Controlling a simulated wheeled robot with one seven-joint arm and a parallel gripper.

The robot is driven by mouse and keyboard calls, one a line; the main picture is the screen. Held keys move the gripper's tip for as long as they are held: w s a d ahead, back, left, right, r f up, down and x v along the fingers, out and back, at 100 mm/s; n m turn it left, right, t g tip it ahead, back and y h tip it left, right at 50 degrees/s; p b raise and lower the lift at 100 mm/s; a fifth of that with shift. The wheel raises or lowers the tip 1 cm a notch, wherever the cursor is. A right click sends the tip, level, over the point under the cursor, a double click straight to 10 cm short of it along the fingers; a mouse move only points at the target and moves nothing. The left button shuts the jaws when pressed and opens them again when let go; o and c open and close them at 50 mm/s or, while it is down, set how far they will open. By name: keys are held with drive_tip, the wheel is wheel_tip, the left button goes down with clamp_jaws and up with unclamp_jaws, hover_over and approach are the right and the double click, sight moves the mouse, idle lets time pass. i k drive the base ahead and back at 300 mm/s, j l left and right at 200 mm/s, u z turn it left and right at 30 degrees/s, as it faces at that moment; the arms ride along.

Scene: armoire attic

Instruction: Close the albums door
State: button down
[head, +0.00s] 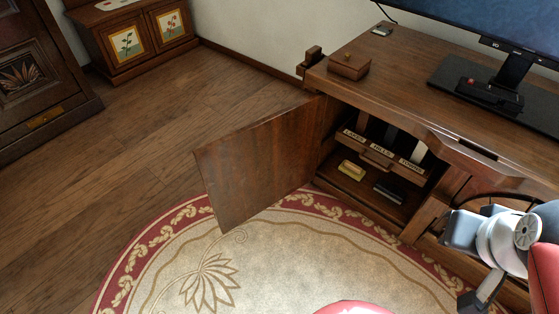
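One wooden door (255,160) of the desk cabinet (425,215) stands wide open. It swings out to the left over the floor and the rug edge, hinged at the left side of the opening. No label reading "albums" is legible on it. My arm shows at the lower right, in front of the desk and well apart from the door. Its dark lower end, seemingly my gripper (474,301), is near the bottom edge. Its fingers cannot be made out clearly.
Inside the cabinet are a labelled drawer (376,156), a yellowish item (352,170) and a dark item (390,193). A small wooden box (349,66) and a monitor (500,25) stand on the desktop. A red object (545,270) is at right. The rug (290,260) in front is mostly clear.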

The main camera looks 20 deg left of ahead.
sight(248, 170)
drive_tip(key=j+z, duration=0.4)
drive_tip(key=k+j+z, duration=0.1)
drive_tip(key=j+z, duration=0.3)
drive_tip(key=j, duration=0.2)
drive_tip(key=k+j, duration=0.1)
drive_tip(key=j, duration=0.7)
drive_tip(key=k+j+z, duration=0.1)
drive_tip(key=j, duration=0.35)
drive_tip(key=k+j, duration=0.15)
drive_tip(key=j, duration=0.25)
drive_tip(key=k+j+z, duration=0.1)
drive_tip(key=j, duration=0.3)
drive_tip(key=k+j, duration=0.1)
drive_tip(key=j, duration=0.3)
drive_tip(key=k+j+z, duration=0.15)
drive_tip(key=k+z, duration=0.5)
